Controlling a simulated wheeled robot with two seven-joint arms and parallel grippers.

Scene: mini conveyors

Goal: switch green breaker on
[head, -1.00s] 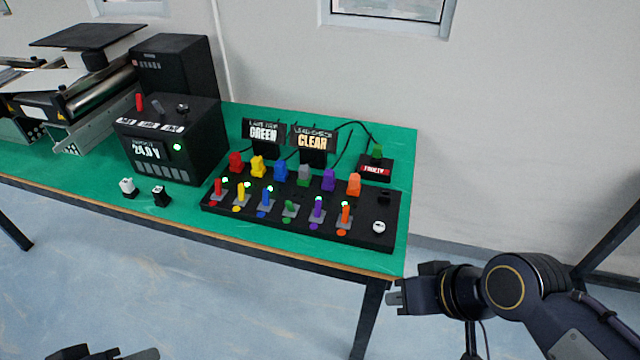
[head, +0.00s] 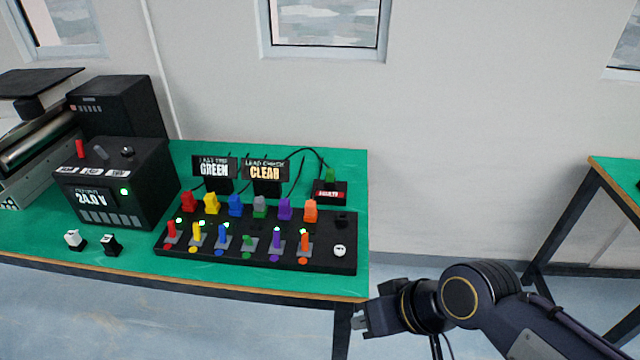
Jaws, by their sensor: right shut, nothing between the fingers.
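The black breaker panel (head: 345,264) sits at the front right of the green table. It carries a row of coloured levers: red, yellow, blue, green, purple and orange. The green breaker lever (head: 249,241) is low, and no lit lamp shows by it, while green lamps glow at the other levers. A sign (head: 215,169) at the back reads "GREEN", and another sign (head: 266,171) reads "CLEAR". My right gripper (head: 360,322) is shut and empty, in front of the table's right front corner, apart from the panel. My left gripper is out of view.
A black power supply box (head: 110,195) reading 24.0 V stands left of the panel. Two small connectors (head: 111,245) lie in front of it. Coloured plugs stand along the panel's back. A small "FAULTY" box (head: 330,193) is behind it. Another table (head: 625,180) is at far right.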

